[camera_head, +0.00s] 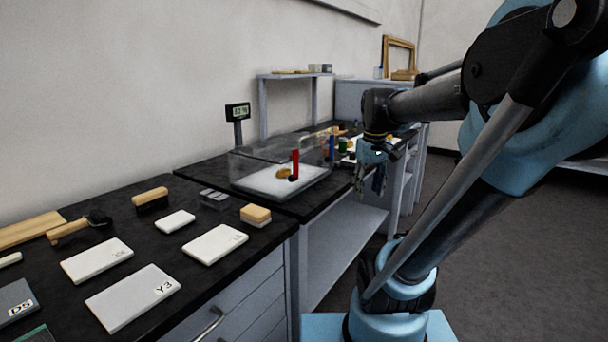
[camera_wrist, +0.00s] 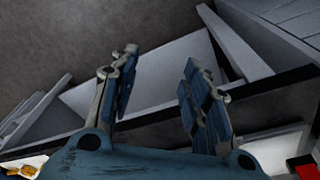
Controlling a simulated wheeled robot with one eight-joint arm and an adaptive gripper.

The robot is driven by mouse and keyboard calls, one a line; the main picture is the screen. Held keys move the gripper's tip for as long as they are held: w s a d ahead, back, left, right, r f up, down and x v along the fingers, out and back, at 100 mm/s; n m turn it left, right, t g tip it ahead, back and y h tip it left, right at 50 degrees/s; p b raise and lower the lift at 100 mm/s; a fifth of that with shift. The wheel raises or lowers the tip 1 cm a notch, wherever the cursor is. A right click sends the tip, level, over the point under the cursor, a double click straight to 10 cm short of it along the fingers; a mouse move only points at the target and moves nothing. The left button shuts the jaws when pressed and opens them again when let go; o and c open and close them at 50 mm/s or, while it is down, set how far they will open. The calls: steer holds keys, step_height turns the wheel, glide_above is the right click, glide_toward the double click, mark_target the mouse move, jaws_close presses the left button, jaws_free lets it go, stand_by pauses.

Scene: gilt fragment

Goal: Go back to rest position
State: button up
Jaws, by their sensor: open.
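My gripper (camera_head: 370,178) hangs at the end of my arm, just in front of the bench's front edge in the head view. It points down, and nothing shows between its fingers. In the wrist view my gripper (camera_wrist: 155,90) has its two blue fingers spread apart and empty. Past the fingers are the grey floor and the pale shelf (camera_wrist: 170,70) under the bench. My arm reaches across the right side of the head view.
A clear box (camera_head: 250,165) with a white base, a gilt piece (camera_head: 284,173) and a red upright part (camera_head: 295,164) stands on the dark bench. White plates (camera_head: 132,296), a brush (camera_head: 150,198) and a sponge block (camera_head: 255,215) lie nearer. The floor (camera_head: 500,260) at right is clear.

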steer(key=s+f+m, duration=0.3)
steer(key=s+f, duration=0.9)
steer(key=f, duration=0.2)
steer(key=shift+t, duration=0.4)
